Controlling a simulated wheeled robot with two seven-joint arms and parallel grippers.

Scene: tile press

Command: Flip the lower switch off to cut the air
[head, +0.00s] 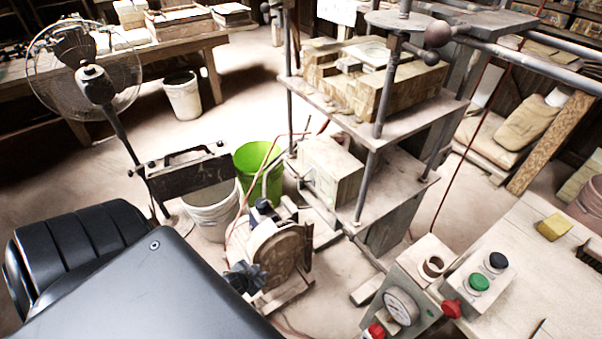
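A slanted control panel stands at the lower right. It carries a round white gauge (401,307), a pale ring (433,266), a red knob (451,308) and another red control (376,331) at the bottom edge. Beside it, a pale box (485,280) holds a green button (479,283) and a black button (496,262). I cannot tell which control is the lower switch, or its position. A large dark part of my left arm fills the lower left, well left of the panel. I cannot make out its fingertips. My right gripper is not in view.
A press frame (372,165) with shelves and blocks stands behind the panel. A round-faced machine (275,255), white bucket (212,220) and green bucket (250,160) stand left of it. The table (530,285) at right holds a yellow sponge (553,227) and a brush (591,254).

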